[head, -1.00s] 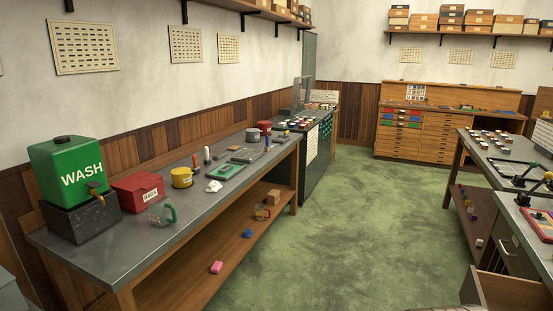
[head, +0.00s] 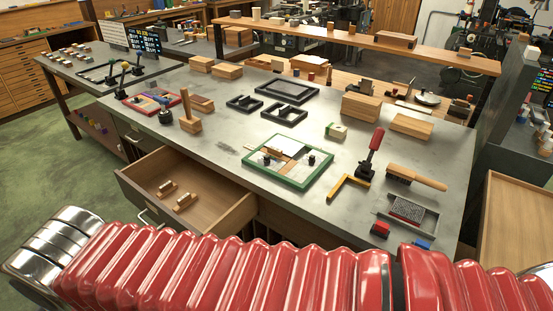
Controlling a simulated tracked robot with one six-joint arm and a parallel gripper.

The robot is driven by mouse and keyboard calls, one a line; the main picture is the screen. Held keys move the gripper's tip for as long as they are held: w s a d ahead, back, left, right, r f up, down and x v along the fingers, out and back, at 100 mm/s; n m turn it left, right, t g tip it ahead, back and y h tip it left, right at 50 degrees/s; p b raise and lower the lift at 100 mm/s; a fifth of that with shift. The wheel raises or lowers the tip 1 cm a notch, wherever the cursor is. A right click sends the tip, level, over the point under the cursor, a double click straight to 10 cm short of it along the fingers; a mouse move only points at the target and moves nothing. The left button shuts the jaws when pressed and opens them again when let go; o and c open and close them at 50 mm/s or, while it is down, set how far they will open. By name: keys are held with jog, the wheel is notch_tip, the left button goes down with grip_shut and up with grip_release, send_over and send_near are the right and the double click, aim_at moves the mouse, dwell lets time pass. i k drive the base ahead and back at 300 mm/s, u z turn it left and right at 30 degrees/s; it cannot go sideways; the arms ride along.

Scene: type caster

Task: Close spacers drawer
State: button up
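An open wooden drawer (head: 232,217) sticks out from the front of the grey-topped workbench in the head view, left of centre. A few small wooden pieces (head: 174,192) lie on its floor. Its dark front panel with a metal handle (head: 147,216) faces left, and its near part is partly hidden by my red ribbed arm. I cannot tell from the frame whether this is the spacers drawer, as no label is readable. My arm crosses the bottom of the view, in front of the drawer. My gripper is not in view.
The workbench top (head: 226,120) holds a green-framed form (head: 290,162), wooden blocks, dark frames, a red-handled tool (head: 370,155) and a brush (head: 417,178). Another closed drawer (head: 136,135) sits left of the open one. Green floor (head: 50,170) is free at the left.

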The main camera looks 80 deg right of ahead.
aim_at(223, 206)
jog(key=z, duration=2.05)
